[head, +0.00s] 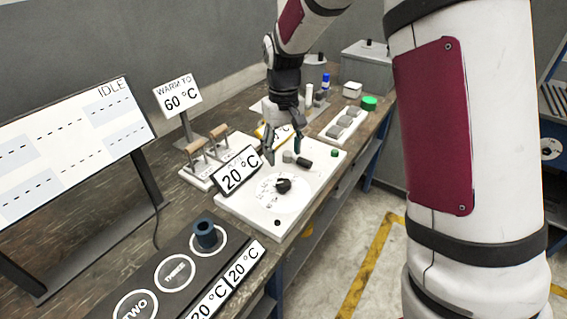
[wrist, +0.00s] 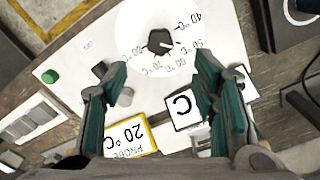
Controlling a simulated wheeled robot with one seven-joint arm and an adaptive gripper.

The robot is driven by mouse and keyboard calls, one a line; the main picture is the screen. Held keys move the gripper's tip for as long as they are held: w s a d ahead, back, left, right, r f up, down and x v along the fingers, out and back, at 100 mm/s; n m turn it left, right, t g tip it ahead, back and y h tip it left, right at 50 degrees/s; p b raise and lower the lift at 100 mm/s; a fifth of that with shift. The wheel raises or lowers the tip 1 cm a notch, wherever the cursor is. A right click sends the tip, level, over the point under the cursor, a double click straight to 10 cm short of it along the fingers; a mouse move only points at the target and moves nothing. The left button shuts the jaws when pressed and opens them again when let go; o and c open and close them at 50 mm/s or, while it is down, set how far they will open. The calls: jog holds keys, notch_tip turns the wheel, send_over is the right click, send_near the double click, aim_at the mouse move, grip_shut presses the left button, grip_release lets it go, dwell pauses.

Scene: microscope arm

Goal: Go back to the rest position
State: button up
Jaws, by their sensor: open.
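My gripper (head: 283,147) is open and empty above the white control panel (head: 236,205). In the wrist view the two green-padded fingers (wrist: 158,100) stand wide apart, with nothing between them. Beyond them is a black dial knob (wrist: 160,41) on a round temperature scale; the knob also shows in the head view (head: 283,186). The panel carries a "20 °C" display (head: 239,171), a green button (head: 334,153) and small grey and black parts. The panel surface between the fingers looks clear of the jaws.
A black plate with numbered rings (head: 175,272) holds a dark blue cup (head: 206,234) in the foreground. A big "IDLE" screen (head: 70,150) stands left, a "60 °C" sign (head: 178,94) behind. Grey boxes and small bottles stand at the back. The floor on the right is open.

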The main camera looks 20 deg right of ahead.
jog(key=shift+r, duration=0.7)
jog(key=s+d+r+m+t, duration=0.1)
jog(key=s+d+r+t, duration=0.15)
jog(key=s+r, duration=1.15)
jog(key=s+r+m+t, duration=0.1)
jog(key=s+t, duration=0.2)
jog(key=s, duration=1.1)
